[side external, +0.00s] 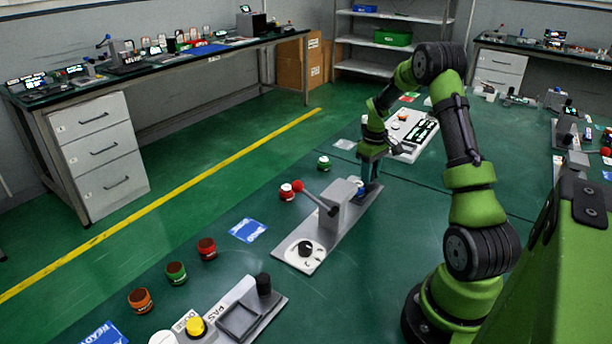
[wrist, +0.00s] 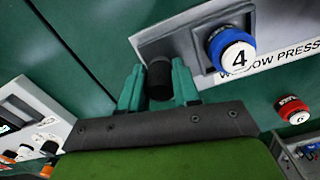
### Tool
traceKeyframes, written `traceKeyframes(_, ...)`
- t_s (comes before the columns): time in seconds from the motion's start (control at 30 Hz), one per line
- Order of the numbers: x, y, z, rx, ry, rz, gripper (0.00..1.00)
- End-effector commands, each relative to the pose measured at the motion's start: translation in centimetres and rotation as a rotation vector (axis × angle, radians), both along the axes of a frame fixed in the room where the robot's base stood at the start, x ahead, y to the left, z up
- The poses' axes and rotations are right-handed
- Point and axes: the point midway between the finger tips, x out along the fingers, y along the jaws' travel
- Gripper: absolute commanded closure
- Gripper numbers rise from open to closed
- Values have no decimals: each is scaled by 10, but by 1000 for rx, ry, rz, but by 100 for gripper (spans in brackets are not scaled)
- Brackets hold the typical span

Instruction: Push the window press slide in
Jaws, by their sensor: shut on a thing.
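The window press is a long grey metal plate (side external: 298,264) with an upright block, a lever with a red ball (side external: 298,186) and a black knob on a white dial (side external: 305,248) at its near end. In the wrist view its plate (wrist: 175,48) carries the printed label "WINDOW PRESS", partly covered. A blue jar with a white lid marked 4 (wrist: 237,55) sits at the slide end. My gripper (wrist: 159,84) is shut on a black cylindrical handle (wrist: 160,72), one teal finger on each side. In the side view my gripper (side external: 372,180) is at the far end of the press.
A red jar (wrist: 291,108) stands beside the press. Several coloured jars (side external: 176,273) and a blue card (side external: 247,230) lie to the left. Another station with a yellow button (side external: 195,326) is in front. A white panel (side external: 412,130) lies behind my gripper.

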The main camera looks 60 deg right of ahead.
Motion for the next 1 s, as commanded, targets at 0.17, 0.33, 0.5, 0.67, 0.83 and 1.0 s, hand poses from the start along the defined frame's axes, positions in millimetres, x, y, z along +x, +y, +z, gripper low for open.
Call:
traceKeyframes(0.17,1,24,1,2,1,4,100)
traceKeyframes(0.33,1,66,1,2,2,6,100)
traceKeyframes(0.5,0,91,1,2,1,1,100)
traceKeyframes(0.67,0,96,0,3,1,-1,100)
traceKeyframes(0.83,-1,98,0,8,3,0,100)
traceKeyframes(1.0,-1,98,0,8,4,0,46)
